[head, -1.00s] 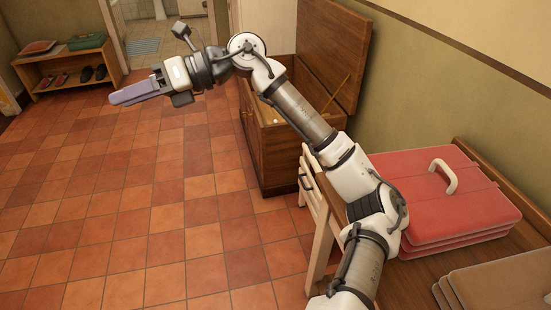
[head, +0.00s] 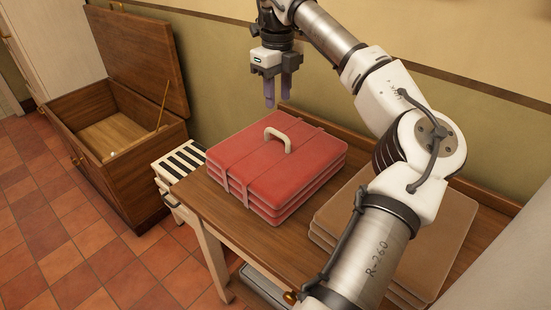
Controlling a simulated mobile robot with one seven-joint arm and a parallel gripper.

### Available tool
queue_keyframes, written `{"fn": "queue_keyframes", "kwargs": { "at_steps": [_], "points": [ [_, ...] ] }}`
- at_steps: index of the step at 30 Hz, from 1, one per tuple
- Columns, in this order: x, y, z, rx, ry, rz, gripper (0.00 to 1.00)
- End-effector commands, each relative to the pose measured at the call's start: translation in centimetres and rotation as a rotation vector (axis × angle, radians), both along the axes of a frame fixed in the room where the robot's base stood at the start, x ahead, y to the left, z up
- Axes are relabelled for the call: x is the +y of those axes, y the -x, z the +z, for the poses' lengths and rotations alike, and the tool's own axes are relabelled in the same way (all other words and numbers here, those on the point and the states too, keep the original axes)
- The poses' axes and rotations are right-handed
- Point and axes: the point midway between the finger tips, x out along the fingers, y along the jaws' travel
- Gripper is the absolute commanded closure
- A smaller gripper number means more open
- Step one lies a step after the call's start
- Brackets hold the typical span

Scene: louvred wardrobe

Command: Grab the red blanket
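The red blanket (head: 265,172) is a folded, layered red stack with straps and a cream handle (head: 279,137) on top. It lies flat on the wooden table (head: 196,190). My gripper (head: 278,103) points down above the blanket's far edge, with its two purple fingers apart and nothing between them. It looks to be above and behind the handle, not touching it.
A brown folded stack (head: 345,222) lies right of the red blanket, partly hidden by my arm. An open wooden chest (head: 120,140) stands at the left. A small black-and-white striped stool (head: 182,160) stands between chest and table. The wall runs behind the table.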

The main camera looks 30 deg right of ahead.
Motion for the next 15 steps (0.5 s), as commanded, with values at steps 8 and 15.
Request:
{"fn": "queue_keyframes", "kwargs": {
  "at_steps": [8,15],
  "points": [
    [0.1,0.0,-5.3,-0.001,-0.004,0.003,0.65],
    [0.1,-0.1,-7.0,-0.001,-0.004,0.004,0.65]
  ]
}}
